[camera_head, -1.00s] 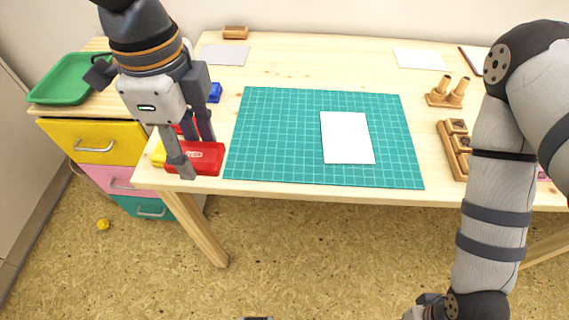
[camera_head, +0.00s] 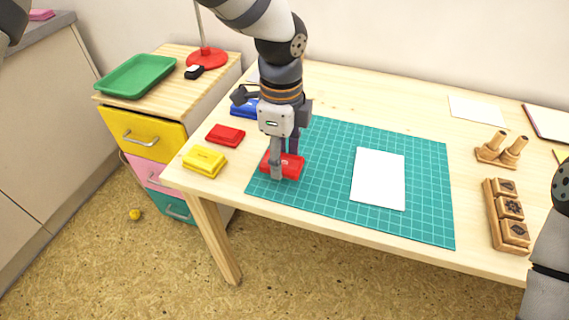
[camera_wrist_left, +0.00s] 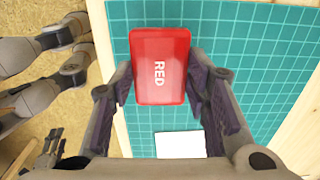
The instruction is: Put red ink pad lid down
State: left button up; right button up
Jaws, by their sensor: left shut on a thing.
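My left gripper (camera_head: 285,174) is shut on the red ink pad lid (camera_head: 292,166), with one finger on each side. The lid is over the left front part of the green cutting mat (camera_head: 425,215); I cannot tell whether it touches the mat. In the left wrist view the lid (camera_wrist_left: 160,70) lies flat between the fingers (camera_wrist_left: 163,88), its "RED" lettering facing the camera. A red ink pad (camera_head: 225,135) stays on the table left of the mat. My right gripper is not in the head view; only part of that arm shows at the right edge.
A yellow ink pad (camera_head: 205,161) and a blue one (camera_head: 244,108) stand near the red pad. White paper (camera_head: 378,180) lies on the mat. Wooden stamps (camera_head: 510,208) and stamp handles (camera_head: 502,148) are at the right. A green tray (camera_head: 136,76) sits on the drawer unit.

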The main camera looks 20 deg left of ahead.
aim_at(283, 161)
pick_arm(q)
notch_tip(283, 161, down, 3)
jog(key=shift+w+d+f, duration=0.1)
jog(key=shift+w+f, duration=0.05)
jog(key=shift+f, duration=0.2)
jog(key=o, duration=0.8)
jog(key=shift+o, duration=0.2)
notch_tip(283, 161, up, 12)
jog(key=shift+r+p, duration=0.2)
jog(key=shift+p, duration=0.15)
